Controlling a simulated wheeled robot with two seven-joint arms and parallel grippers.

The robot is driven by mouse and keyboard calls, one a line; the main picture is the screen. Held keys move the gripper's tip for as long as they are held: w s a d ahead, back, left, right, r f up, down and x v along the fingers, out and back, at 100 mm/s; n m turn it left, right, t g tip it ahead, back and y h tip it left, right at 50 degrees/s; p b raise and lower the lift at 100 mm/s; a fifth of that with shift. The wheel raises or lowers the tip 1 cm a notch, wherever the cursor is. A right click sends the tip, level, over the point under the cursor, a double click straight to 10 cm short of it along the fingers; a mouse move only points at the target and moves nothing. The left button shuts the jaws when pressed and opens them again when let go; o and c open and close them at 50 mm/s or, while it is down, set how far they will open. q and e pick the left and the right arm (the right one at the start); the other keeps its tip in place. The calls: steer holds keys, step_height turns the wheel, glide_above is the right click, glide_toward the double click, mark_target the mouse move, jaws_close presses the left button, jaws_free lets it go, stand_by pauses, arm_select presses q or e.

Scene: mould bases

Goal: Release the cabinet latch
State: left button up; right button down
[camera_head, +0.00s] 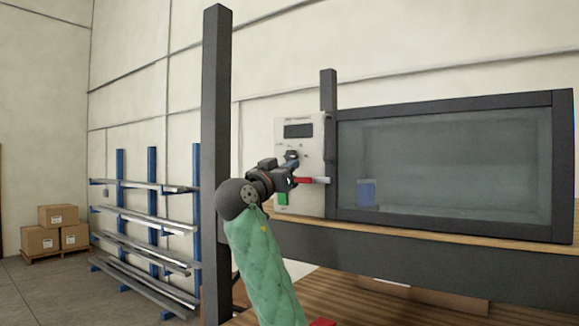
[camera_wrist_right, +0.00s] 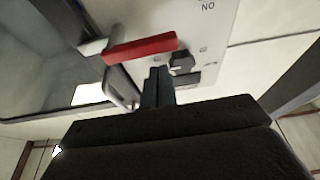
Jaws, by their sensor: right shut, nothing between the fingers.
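The cabinet (camera_head: 345,215) has a dark frame, a large glass window and a pale control panel (camera_head: 315,140) at its left side. A red-gripped latch handle (camera_head: 305,180) sticks out level at the panel's right edge, on a pale metal bar. The red grip (camera_wrist_right: 140,48) also shows in the right wrist view. My right gripper (camera_head: 289,170) is shut and empty in front of the panel, just left of the handle. In the wrist view its fingertips (camera_wrist_right: 158,72) lie just beside the red grip; I cannot tell whether they touch. My left gripper is out of view.
A black knob (camera_wrist_right: 182,62) sits close to the fingertips. A green button (camera_head: 282,198) is low on the panel. A dark post (camera_head: 216,120) rises left of my arm. A rack (camera_head: 153,215) and boxes (camera_head: 58,215) stand far left.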

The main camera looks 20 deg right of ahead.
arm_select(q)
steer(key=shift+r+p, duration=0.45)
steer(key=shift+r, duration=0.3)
arm_select(e)
steer(key=shift+f, duration=0.95)
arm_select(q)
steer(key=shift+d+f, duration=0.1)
arm_select(e)
steer(key=shift+a, duration=0.1)
arm_select(q)
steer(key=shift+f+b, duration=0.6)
steer(key=shift+b, duration=0.1)
arm_select(e)
steer(key=shift+f, duration=0.15)
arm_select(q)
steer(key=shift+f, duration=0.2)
